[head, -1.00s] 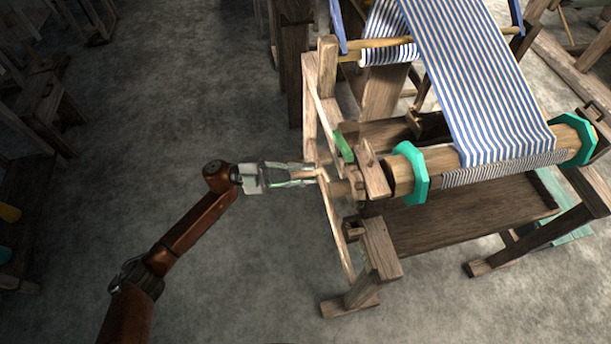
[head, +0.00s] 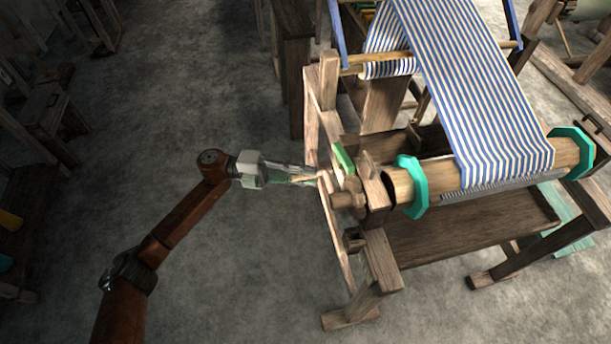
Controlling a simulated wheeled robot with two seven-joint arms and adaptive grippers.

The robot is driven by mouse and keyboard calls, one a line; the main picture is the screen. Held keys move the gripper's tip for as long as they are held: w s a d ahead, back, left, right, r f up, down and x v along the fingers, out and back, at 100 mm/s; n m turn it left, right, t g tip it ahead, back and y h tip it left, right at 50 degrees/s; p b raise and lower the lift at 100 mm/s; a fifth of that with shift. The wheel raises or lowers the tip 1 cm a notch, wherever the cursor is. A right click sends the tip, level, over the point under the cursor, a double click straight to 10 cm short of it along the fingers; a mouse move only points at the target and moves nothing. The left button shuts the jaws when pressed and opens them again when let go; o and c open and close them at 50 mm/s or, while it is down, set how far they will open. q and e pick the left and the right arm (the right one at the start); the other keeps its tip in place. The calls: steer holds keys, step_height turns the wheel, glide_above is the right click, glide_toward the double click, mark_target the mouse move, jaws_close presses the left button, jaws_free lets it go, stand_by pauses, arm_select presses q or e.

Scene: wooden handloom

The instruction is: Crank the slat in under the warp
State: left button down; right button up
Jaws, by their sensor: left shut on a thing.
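My left gripper (head: 303,175) reaches in from the left and is shut on the wooden crank handle (head: 308,179) at the left end of the loom's beam. The beam (head: 400,186) is a round wooden roller with teal octagonal flanges (head: 414,188) near both ends. The blue-and-white striped warp (head: 480,90) comes down over the beam. A grey ribbed slat strip (head: 490,188) shows along the beam's lower front, under the warp's edge. My right gripper is not in view.
The wooden loom frame (head: 329,110) stands right beside the gripper, with a green block (head: 344,158) on its side. A wooden trough (head: 460,226) lies below the beam.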

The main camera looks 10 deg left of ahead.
arm_select(q)
steer(key=shift+w+a+r, duration=0.1)
steer(key=shift+w+r, duration=0.05)
steer(key=shift+r, duration=0.25)
steer(key=c, duration=2.1)
jaws_free()
steer(key=o, duration=0.3)
steer(key=shift+f, duration=0.15)
steer(key=shift+o, duration=0.2)
steer(key=a, duration=1.2)
steer(key=shift+f, duration=0.35)
